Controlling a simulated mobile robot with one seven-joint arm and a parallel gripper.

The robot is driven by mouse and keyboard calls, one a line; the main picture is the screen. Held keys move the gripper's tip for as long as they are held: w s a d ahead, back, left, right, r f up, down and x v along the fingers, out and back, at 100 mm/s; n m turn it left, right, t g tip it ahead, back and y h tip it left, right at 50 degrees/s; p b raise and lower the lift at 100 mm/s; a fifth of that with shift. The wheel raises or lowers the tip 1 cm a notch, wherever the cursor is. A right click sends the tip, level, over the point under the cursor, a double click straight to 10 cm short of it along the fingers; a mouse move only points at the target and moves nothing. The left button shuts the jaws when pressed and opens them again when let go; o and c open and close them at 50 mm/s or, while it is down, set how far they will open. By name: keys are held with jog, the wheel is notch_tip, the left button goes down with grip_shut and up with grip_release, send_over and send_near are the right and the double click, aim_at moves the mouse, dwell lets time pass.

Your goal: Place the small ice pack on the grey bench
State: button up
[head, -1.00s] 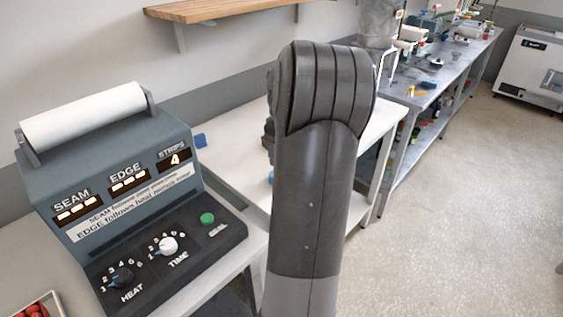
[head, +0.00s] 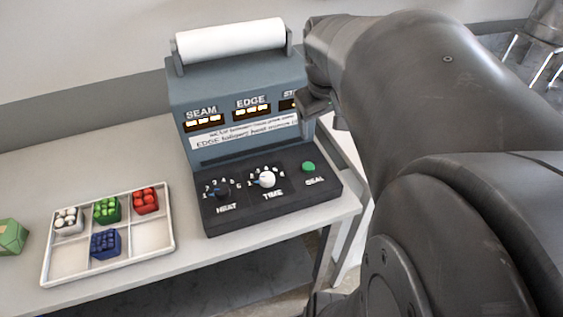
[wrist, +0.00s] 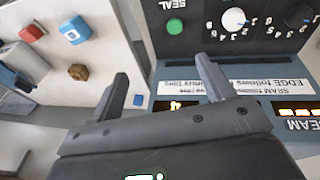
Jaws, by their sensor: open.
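My gripper (wrist: 166,70) is open in the wrist view, with nothing between its fingers. In the head view my gripper (head: 326,105) is partly hidden by my arm and lies in front of the right side of the sealing machine. A small blue block-like item with a pale label (wrist: 75,30) lies on a white surface (wrist: 110,50) at the upper left of the wrist view, apart from my fingers. I cannot tell whether it is the small ice pack. I cannot clearly make out the grey bench in the current views.
The sealing machine (head: 240,82) stands close to my gripper on a pale table (head: 140,150). A white tray (head: 150,238) holds coloured blocks, with a green box (head: 10,237) left of it. Red (wrist: 32,33) and brown (wrist: 78,72) items lie near the blue one.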

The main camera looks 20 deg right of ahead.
jog(key=s+a+f+t+y, duration=0.1)
jog(key=s+a+t, duration=0.1)
jog(key=s+a, duration=0.8)
jog(key=shift+s+a+m+t+y, duration=0.25)
jog(key=shift+a+m+t+y, duration=0.15)
jog(key=shift+a, duration=0.5)
jog(key=shift+o, duration=0.5)
jog(key=shift+s+a+f, duration=0.2)
jog(key=shift+s+a, duration=0.05)
jog(key=shift+s, duration=0.15)
